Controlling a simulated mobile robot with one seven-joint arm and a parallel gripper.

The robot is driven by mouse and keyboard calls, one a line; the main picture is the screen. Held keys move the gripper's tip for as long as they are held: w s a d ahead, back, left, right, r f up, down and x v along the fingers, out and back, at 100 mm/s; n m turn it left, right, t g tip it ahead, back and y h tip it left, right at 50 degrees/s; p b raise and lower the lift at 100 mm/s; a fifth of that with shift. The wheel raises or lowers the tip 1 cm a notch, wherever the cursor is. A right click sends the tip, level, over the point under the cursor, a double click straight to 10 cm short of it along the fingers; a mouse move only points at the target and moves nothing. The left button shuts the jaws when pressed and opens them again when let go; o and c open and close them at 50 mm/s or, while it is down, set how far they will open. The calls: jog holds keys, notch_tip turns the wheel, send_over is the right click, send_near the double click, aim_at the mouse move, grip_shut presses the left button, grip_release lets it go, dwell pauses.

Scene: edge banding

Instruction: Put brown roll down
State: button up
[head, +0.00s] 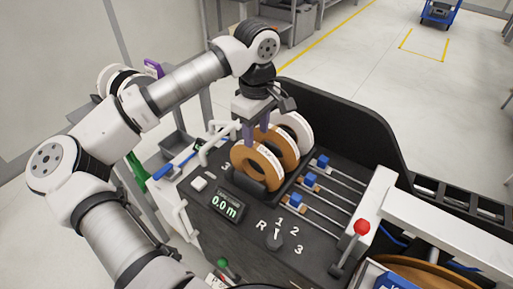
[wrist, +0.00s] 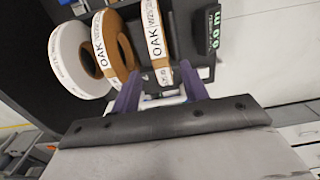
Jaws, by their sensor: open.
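The front brown roll (head: 240,155), edged with an OAK label, stands upright in a black holder on the machine's dark panel. It also shows in the wrist view (wrist: 155,42). My gripper (head: 256,134) is open just above it, pointing down. In the wrist view the purple fingers of my gripper (wrist: 158,90) are spread, with the front roll between them and a gap visible on each side. A second brown roll (head: 289,151) stands just behind, also labelled OAK in the wrist view (wrist: 117,50).
A white roll (head: 303,130) stands behind the two brown ones, close by. Blue sliders on rods (head: 297,199) lie to the right. A display (head: 226,206) reading 0.0 m and a selector knob (head: 274,240) are in front. A black guard (head: 345,125) rises behind.

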jog(key=shift+r, duration=2.3)
